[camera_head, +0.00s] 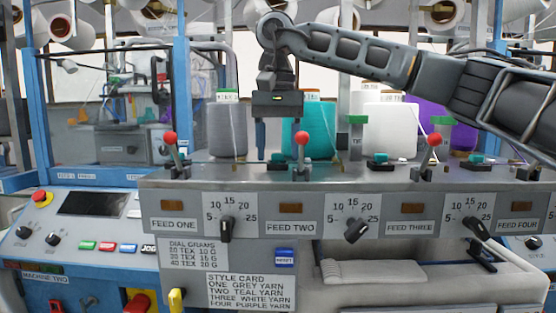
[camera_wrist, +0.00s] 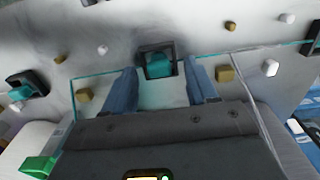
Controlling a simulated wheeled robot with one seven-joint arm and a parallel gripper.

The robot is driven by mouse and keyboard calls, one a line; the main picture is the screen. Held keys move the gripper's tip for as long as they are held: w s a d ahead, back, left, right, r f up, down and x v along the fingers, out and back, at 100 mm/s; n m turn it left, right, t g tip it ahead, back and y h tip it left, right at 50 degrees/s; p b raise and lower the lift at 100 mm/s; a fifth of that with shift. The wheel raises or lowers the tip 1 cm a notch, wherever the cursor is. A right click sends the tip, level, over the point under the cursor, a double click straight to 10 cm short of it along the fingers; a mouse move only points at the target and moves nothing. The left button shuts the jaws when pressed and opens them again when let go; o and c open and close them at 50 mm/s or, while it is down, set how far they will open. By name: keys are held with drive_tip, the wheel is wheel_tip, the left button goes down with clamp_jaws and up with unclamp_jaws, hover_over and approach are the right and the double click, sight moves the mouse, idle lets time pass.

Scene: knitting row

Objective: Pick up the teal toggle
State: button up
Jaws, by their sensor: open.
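A teal toggle (camera_wrist: 158,66) in a black square housing shows at the centre of the wrist view, between and just beyond the fingertips. In the head view a small teal toggle (camera_head: 278,157) is on the shelf below my gripper (camera_head: 277,143). My gripper points down, with two blue fingers spread apart and nothing between them; it also shows in the wrist view (camera_wrist: 161,84). The fingers appear above the toggle; I cannot tell whether they touch it. Other teal toggles sit farther right in the head view, one at the middle (camera_head: 380,157) and one at the right (camera_head: 477,158).
Red-knobbed levers (camera_head: 302,139) stand along the shelf, one close right of my gripper. A teal yarn cone (camera_head: 312,128) and a grey cone (camera_head: 227,130) stand behind. A clear panel edge (camera_wrist: 95,72) crosses the wrist view. Dials (camera_head: 226,229) line the front panel.

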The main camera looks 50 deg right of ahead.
drive_tip(key=shift+c, duration=0.3)
drive_tip(key=c, duration=0.9)
drive_tip(key=shift+o, duration=0.2)
drive_tip(key=shift+r, duration=0.1)
